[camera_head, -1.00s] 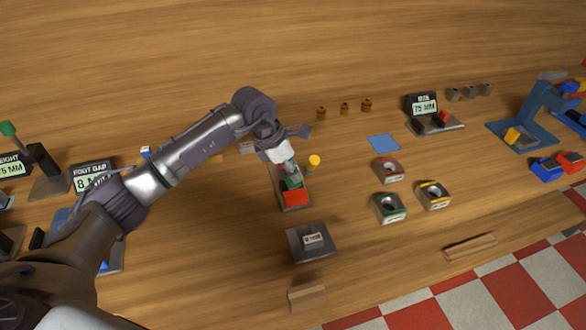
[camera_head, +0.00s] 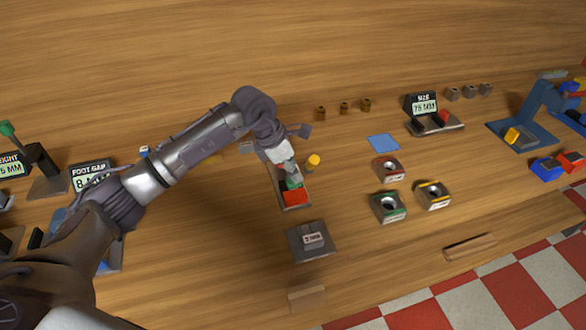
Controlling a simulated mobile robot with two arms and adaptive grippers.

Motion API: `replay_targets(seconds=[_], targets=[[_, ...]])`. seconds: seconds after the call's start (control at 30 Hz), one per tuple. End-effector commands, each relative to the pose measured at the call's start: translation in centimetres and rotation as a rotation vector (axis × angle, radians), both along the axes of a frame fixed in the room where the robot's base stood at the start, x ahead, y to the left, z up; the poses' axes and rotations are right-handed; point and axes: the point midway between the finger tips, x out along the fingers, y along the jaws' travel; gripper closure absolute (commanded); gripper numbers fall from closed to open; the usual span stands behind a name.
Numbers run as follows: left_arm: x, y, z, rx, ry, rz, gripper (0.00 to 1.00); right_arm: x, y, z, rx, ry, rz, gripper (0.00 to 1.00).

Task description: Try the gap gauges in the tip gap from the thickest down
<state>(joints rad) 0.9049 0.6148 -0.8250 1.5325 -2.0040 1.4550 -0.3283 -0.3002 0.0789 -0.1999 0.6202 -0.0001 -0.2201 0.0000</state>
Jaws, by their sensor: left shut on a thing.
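My left gripper (camera_head: 291,172) reaches down from the arm to a narrow tray (camera_head: 302,207) in the middle of the table. Its fingertips are shut on a small green block (camera_head: 294,183) at the tray; whether the block is clear of the tray floor I cannot tell. A red block (camera_head: 295,197) lies in the tray just in front of it. Three square blocks with round openings, marked red (camera_head: 388,169), green (camera_head: 388,207) and yellow (camera_head: 433,195), stand to the right. I cannot make out a rotor or its tip gap clearly. My right gripper is not in view.
A yellow-topped peg (camera_head: 313,161) stands close right of the gripper. A size display (camera_head: 424,106) and a blue stand (camera_head: 535,108) are at the right. Bare wood lies around the blue square (camera_head: 383,142).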

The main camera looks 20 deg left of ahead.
Motion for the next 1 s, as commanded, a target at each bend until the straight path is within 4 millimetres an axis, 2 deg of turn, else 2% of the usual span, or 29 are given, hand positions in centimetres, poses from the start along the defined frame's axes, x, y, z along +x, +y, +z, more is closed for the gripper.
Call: replay_targets(seconds=[0.57,1.0], targets=[[0.0,0.0,0.1,-0.001,-0.001,0.000,1.00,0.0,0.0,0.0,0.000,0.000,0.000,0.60],[0.0,0.0,2.6,0.000,-0.001,0.000,1.00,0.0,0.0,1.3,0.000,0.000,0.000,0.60]])
